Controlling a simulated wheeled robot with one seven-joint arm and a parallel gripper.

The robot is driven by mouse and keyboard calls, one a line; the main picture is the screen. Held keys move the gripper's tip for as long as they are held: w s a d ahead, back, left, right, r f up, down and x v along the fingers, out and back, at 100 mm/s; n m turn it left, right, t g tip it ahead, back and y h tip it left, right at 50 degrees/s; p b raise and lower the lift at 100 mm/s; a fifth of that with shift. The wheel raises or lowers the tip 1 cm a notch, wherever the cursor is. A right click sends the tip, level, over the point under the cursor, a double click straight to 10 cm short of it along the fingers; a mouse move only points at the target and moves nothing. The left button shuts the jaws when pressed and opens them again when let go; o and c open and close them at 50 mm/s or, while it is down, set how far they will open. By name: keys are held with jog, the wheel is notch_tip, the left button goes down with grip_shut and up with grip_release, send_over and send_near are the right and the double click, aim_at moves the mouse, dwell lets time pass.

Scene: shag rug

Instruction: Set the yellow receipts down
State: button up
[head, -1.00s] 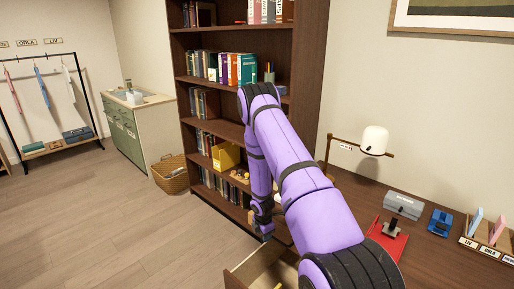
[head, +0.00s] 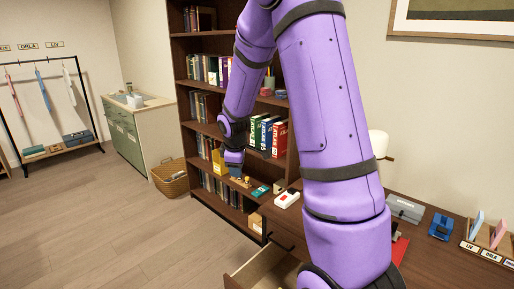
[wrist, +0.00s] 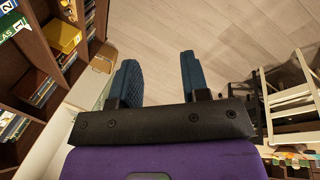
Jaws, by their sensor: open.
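My gripper (head: 235,168) is in front of the bookcase's lower shelves in the head view. In the wrist view my gripper (wrist: 160,80) has its two blue fingers wide apart, with only floor seen between them and nothing held. I cannot make out the yellow receipts for certain. A sliver of yellow shows at the bottom edge of the head view, inside the open drawer (head: 248,272), too cut off to identify. A yellow box (head: 219,161) stands on a bookcase shelf behind my gripper; it also shows in the wrist view (wrist: 62,35).
The bookcase (head: 176,75) holds books and small items. The desk (head: 440,262) carries a grey box (head: 405,209), a blue device (head: 441,225) and a labelled rack (head: 488,245). A wicker basket (head: 169,178) stands on the floor. The floor at left is clear.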

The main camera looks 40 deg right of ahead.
jog(key=s+a+r+m, duration=0.2)
jog(key=s+a+r, duration=0.3)
jog(key=r, duration=0.5)
jog(key=s+a+r+m+t+y, duration=0.1)
jog(key=s+a+r+m, duration=0.2)
jog(key=s, duration=0.8)
jog(key=s+a+r+m+t+y, duration=0.1)
jog(key=s+a+r+m, duration=0.2)
jog(key=s+a+r, duration=0.5)
jog(key=s+a, duration=0.1)
jog(key=s, duration=0.3)
jog(key=shift+r+t, duration=0.2)
jog(key=shift+t, duration=0.1)
jog(key=shift+d, duration=0.1)
